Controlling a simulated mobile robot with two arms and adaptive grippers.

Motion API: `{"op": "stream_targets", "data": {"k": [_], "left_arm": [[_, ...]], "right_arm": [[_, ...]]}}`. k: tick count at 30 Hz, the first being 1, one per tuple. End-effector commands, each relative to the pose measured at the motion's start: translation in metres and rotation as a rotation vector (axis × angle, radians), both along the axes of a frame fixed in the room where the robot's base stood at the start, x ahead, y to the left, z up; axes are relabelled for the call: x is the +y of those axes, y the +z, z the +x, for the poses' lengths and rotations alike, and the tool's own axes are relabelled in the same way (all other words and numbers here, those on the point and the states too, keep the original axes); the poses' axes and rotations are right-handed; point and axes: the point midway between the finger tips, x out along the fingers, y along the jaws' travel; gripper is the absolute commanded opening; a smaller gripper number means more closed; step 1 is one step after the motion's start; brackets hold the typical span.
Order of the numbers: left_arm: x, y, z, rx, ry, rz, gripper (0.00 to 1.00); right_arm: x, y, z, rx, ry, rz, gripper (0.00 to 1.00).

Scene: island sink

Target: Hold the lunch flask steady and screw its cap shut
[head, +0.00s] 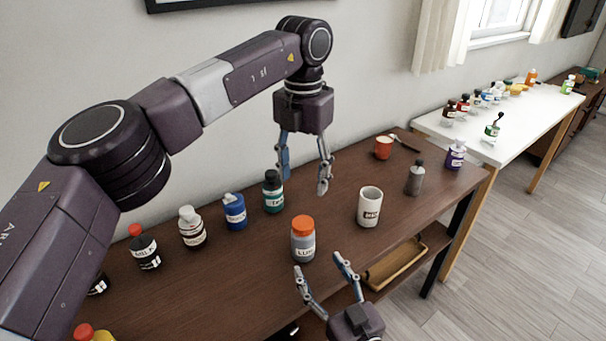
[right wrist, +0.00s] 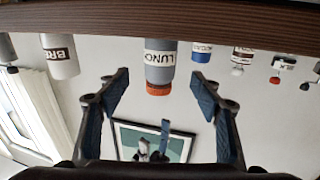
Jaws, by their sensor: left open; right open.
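The lunch flask (head: 303,246) is a grey cylinder with a white "LUN…" label, standing upright on the brown table. Its orange cap (head: 302,224) sits on top; I cannot tell how tightly. In the right wrist view, which is upside down, the flask (right wrist: 159,68) and cap (right wrist: 158,89) show between the fingers. My left gripper (head: 303,182) is open and empty, pointing down, above and behind the flask. My right gripper (head: 318,262) is open and empty at the table's front edge, its fingers pointing toward the flask, apart from it.
A green bottle (head: 273,195) and a blue bottle (head: 234,212) stand left of the flask. A white mug-like container (head: 369,208) and a grey bottle (head: 415,180) stand to its right. A wooden tray (head: 395,265) lies on a lower shelf.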

Motion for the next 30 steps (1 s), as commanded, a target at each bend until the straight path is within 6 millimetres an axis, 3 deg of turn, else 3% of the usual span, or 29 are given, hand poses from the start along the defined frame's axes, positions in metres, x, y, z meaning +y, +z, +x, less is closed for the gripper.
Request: {"op": "stream_targets", "data": {"k": [7, 20, 30], "left_arm": [[0.000, 0.000, 0.000, 0.000, 0.000, 0.000, 0.55], [0.000, 0.003, 0.000, 0.000, 0.000, 0.000, 0.55], [0.000, 0.057, 0.000, 0.000, 0.000, 0.000, 0.55]], "right_arm": [[-0.011, 0.000, -0.025, 0.000, 0.000, 0.000, 0.59], [-0.012, 0.003, -0.027, -0.001, 0.000, 0.000, 0.59], [-0.012, 0.057, -0.027, 0.000, 0.000, 0.000, 0.59]]}}
